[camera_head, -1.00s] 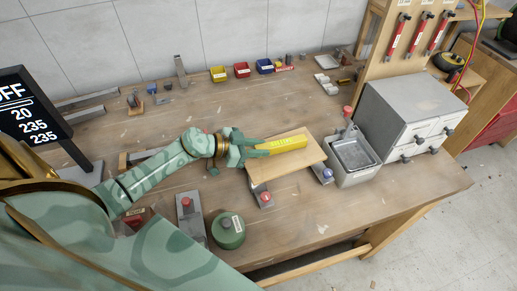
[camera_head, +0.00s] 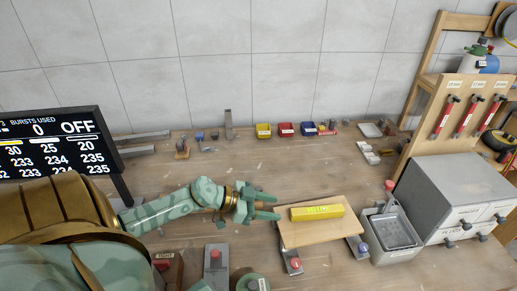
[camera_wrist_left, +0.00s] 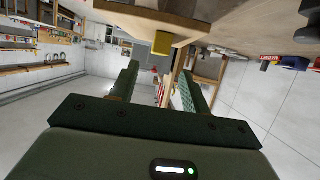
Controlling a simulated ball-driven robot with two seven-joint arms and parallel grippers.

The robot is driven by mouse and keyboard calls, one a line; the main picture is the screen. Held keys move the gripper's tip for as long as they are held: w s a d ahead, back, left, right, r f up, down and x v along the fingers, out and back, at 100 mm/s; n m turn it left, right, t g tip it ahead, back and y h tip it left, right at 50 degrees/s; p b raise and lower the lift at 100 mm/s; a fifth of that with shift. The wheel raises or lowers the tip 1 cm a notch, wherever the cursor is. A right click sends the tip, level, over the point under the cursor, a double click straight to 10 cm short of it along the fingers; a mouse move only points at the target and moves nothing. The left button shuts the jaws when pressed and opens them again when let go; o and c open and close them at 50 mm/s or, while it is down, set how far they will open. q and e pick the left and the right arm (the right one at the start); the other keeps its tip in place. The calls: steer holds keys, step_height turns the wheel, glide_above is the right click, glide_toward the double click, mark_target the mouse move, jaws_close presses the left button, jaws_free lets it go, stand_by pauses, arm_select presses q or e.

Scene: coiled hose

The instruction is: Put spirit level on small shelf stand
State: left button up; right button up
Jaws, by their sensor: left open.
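The yellow spirit level (camera_head: 317,212) lies flat on the wooden top of the small shelf stand (camera_head: 312,233), toward its back edge. In the left wrist view the yellow end of the level (camera_wrist_left: 163,42) shows beyond the fingers, on the wooden board (camera_wrist_left: 150,18). My left gripper (camera_head: 277,206) is open and empty, just left of the stand and apart from the level. Its two spread fingers also show in the left wrist view (camera_wrist_left: 158,85). My right gripper is not in view.
A metal tray bin (camera_head: 393,233) and a grey drawer cabinet (camera_head: 455,196) stand right of the stand. Yellow, red and blue bins (camera_head: 286,129) line the back of the table. A dark display (camera_head: 57,142) stands at left. The table's middle is clear behind the stand.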

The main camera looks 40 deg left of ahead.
arm_select(q)
steer(key=shift+v, duration=2.05)
